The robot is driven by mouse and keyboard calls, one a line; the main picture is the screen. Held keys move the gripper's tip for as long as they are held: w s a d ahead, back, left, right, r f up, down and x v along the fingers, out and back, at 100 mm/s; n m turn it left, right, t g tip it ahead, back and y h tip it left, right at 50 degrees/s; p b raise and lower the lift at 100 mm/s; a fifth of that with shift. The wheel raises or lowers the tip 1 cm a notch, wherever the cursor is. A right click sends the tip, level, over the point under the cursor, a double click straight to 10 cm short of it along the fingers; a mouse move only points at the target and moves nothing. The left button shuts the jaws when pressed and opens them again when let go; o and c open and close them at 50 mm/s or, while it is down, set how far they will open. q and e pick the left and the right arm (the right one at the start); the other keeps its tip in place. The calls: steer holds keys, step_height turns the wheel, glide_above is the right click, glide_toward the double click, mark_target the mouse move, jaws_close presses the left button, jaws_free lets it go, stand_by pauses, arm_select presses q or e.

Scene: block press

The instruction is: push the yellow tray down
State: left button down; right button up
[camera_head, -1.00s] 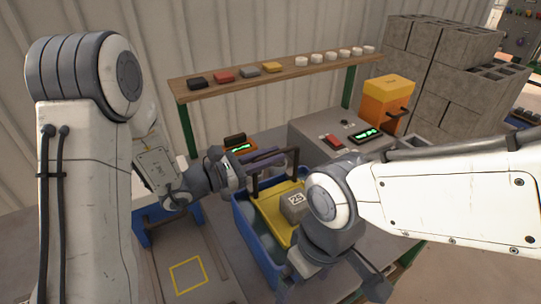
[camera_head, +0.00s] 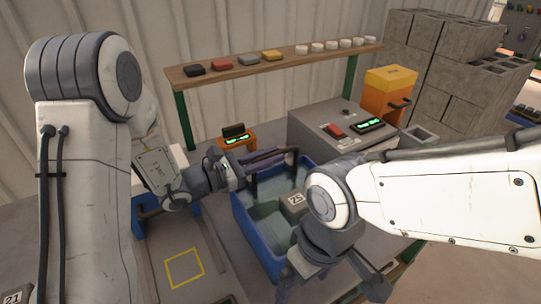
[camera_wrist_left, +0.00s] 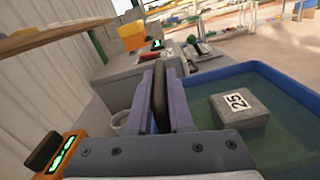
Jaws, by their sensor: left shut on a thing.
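The blue bin (camera_head: 245,225) holds greenish liquid (camera_head: 268,208). No yellow of the tray shows now; its plate seems to be under the liquid. A dark handle (camera_head: 254,182) stands up out of the bin. My left gripper (camera_head: 272,158) is shut on this handle, and the wrist view shows the dark bar (camera_wrist_left: 160,97) between its fingers. A grey block marked 25 (camera_wrist_left: 240,112) sits low in the bin, with its top above the liquid; it is partly hidden by my right arm in the head view. My right gripper (camera_head: 375,283) is low at the right; its jaws are unclear.
A grey control box (camera_head: 325,125) with a red switch and green display stands behind the bin. A small orange display unit (camera_head: 236,141) is at its left. A yellow square outline (camera_head: 184,268) marks clear table at the left. A shelf (camera_head: 280,69) holds small coloured pieces.

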arm_select(q)
steer(key=shift+a+r, duration=0.1)
steer(key=c, duration=0.8)
jaws_free()
steer(key=shift+c, duration=0.2)
steer(key=b+v, duration=0.1)
steer(key=v, duration=0.9)
steer(key=shift+a+b, duration=0.15)
steer(key=shift+b, duration=0.2)
steer(key=shift+s, duration=0.15)
